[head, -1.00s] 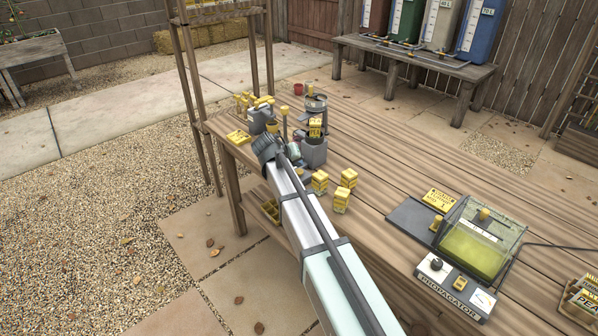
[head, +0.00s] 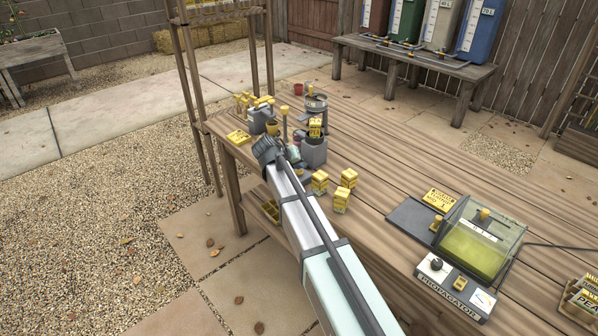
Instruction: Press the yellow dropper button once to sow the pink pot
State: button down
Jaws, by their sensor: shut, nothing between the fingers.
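My gripper (head: 268,150) is at the far end of my arm, low over the left part of the wooden bench. My own wrist hides most of its fingers, which are shut and empty. Just to its right stands a grey machine (head: 314,152) with a yellow label block and a round metal top. An upright post with a yellow cap (head: 284,110) stands just beyond my gripper; I cannot tell whether it is the dropper button. A small red pot (head: 298,89) stands at the back of the bench.
Yellow labelled blocks (head: 346,180) stand right of my arm. A grey box with yellow-topped items (head: 258,120) and a yellow tray (head: 238,137) are on the left. A propagator (head: 455,285) with a clear cover sits at the right.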

aim_at(297, 172)
jog(key=shift+f, duration=0.5)
dwell(0.5)
jog(key=shift+r, duration=1)
jog(key=shift+r, duration=2.5)
